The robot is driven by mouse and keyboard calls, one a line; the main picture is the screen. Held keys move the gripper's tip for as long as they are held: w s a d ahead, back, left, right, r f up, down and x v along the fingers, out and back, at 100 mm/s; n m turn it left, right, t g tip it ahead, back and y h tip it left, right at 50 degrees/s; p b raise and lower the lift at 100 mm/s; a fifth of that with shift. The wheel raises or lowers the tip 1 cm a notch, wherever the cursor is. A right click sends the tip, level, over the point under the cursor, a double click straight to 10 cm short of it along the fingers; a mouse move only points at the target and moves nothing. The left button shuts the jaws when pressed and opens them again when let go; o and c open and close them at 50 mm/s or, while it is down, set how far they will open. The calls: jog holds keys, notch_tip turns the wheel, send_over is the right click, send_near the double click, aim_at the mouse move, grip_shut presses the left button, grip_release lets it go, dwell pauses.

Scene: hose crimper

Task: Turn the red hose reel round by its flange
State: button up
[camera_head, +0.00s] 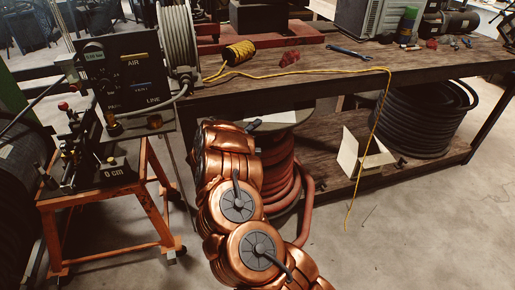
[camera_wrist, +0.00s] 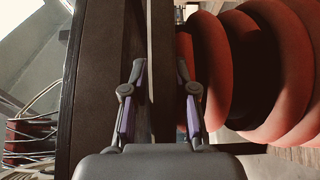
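The red hose reel (camera_head: 281,180) stands under the bench, partly behind my copper-coloured arm. Its pale upper flange (camera_head: 297,116) shows just right of the arm's end. In the wrist view, thick red hose coils (camera_wrist: 285,75) fill the right side, and the flange (camera_wrist: 163,45) shows edge-on as a narrow grey-brown band. My gripper (camera_wrist: 160,72) has its fingers apart, one on each side of the flange edge. A gap shows on the left finger's side; contact on the right is unclear. My fingers are mostly hidden in the head view.
The workbench (camera_head: 340,72) overhangs the reel closely. An orange stand (camera_head: 105,195) with a gauge panel is at left. An open carton (camera_head: 362,160) and a black hose coil (camera_head: 425,120) sit on the lower shelf. A yellow cord (camera_head: 375,125) hangs over the bench edge.

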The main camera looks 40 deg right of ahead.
jog(key=o, duration=0.4)
jog(key=shift+f, duration=0.1)
jog(key=shift+s, duration=0.1)
jog(key=shift+s, duration=0.1)
jog(key=shift+s+a+p, duration=0.8)
jog(key=shift+s+a, duration=0.6)
jog(key=shift+s, duration=0.3)
jog(key=shift+s+a+p, duration=0.8)
jog(key=shift+s+a, duration=0.6)
jog(key=shift+s, duration=0.3)
